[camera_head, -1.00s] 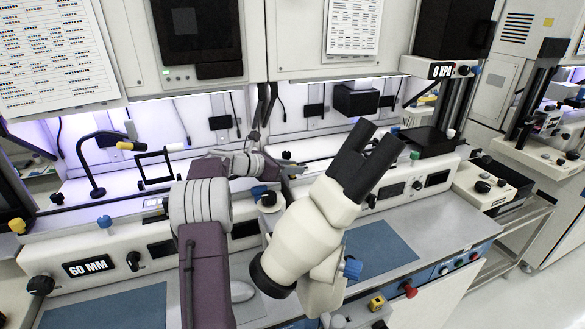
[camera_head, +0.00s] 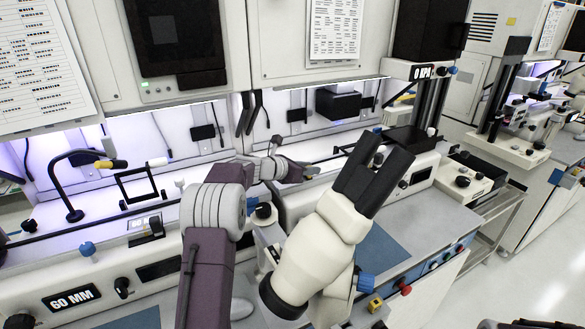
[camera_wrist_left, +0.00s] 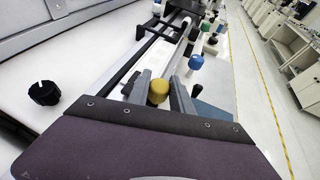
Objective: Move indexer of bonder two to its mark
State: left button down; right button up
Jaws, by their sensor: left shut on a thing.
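My left gripper (camera_head: 302,169) reaches to the rear rail of the bench in the head view. In the left wrist view its two fingers (camera_wrist_left: 158,97) are shut on a yellow knob (camera_wrist_left: 158,91), which seems to belong to the indexer. The knob is hidden in the head view. A dark rail (camera_wrist_left: 128,70) runs away from the gripper beside the knob. I cannot make out the mark. My right gripper is not in view.
A white microscope (camera_head: 330,235) with black eyepieces stands right of my left arm. A 60 MM panel (camera_head: 72,298) is at the lower left, and a bent lamp (camera_head: 68,185) stands behind it. A 0 KPA unit (camera_head: 422,72) is at the right.

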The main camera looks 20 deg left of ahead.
pick_arm(q)
jog(key=shift+w+d, duration=0.25)
jog(key=shift+w, duration=0.05)
jog(key=shift+s+a+r, duration=0.1)
jog(key=shift+s+a, duration=0.15)
jog(key=c, duration=1.4)
grip_release()
jog(key=shift+o, duration=1.3)
jog(key=shift+d, duration=0.15)
jog(key=shift+s+a, duration=0.25)
jog(key=shift+s, duration=0.05)
jog(key=b+v, duration=0.1)
jog(key=v, duration=0.7)
jog(key=shift+s, duration=0.1)
